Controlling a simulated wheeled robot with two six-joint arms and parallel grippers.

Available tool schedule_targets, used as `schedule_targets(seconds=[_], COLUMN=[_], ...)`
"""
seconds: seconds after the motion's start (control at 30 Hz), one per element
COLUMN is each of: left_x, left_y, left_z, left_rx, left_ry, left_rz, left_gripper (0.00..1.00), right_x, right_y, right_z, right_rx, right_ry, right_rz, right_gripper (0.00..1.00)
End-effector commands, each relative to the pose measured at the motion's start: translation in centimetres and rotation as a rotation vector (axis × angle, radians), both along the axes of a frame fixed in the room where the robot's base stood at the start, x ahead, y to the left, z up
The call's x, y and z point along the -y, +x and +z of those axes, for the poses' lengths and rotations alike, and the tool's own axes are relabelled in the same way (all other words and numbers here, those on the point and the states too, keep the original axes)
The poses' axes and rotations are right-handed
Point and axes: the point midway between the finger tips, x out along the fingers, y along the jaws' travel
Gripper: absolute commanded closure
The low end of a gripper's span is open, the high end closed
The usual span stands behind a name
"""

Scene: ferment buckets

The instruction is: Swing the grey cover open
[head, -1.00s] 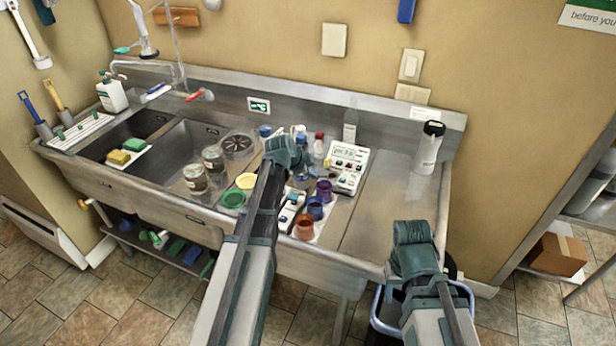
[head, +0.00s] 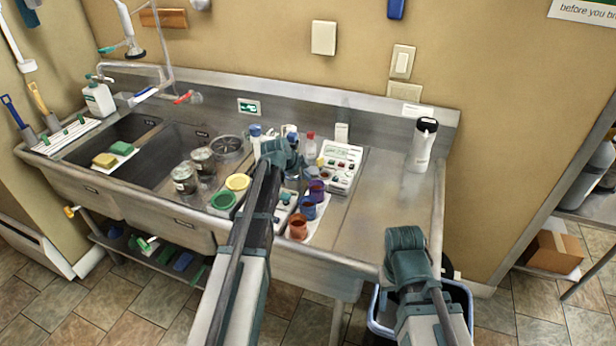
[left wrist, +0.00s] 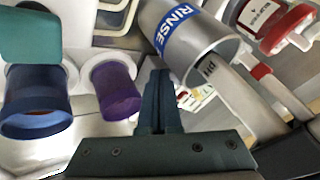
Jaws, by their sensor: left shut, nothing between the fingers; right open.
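A pale meter-like case (head: 338,168) with small coloured parts on its face lies on the steel counter. A small pale grey upright piece (head: 342,133) stands behind it; I cannot tell whether this is the grey cover. My left gripper (head: 284,153) is at the left of the case, over the cluster of bottles and cups, and hides part of them. In the left wrist view its fingers (left wrist: 158,95) are shut and empty, below a tilted grey cup marked RINSE (left wrist: 192,42). My right gripper (head: 405,238) is open and empty at the counter's front edge.
A purple cup (left wrist: 110,90) and a blue cup (left wrist: 38,100) are left of the left fingers. A red-capped bottle (left wrist: 272,25) is at upper right. A white dark-topped bottle (head: 422,147) stands on the right counter, which is otherwise clear. A bin (head: 455,300) is below.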

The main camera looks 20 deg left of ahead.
Motion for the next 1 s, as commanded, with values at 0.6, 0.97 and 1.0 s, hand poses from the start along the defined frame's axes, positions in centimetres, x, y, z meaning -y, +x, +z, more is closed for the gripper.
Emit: schedule_targets(seconds=[0.6,0.97,1.0], left_x=[-1.6,-1.8,-1.7], left_y=[0.2,0.1,0.1], left_z=[0.0,0.6,0.8], left_rx=[0.001,0.004,0.004], left_ry=[0.0,0.005,0.006], left_rz=[0.003,0.007,0.008], left_gripper=[1.0,1.0,1.0], right_x=[0.0,0.0,0.0], right_y=[0.0,0.0,0.0], right_z=[0.0,0.6,0.8], right_rx=[0.0,0.0,0.0], right_ry=[0.0,0.0,0.0], right_rz=[0.0,0.0,0.0], right_gripper=[0.5,0.5,0.5])
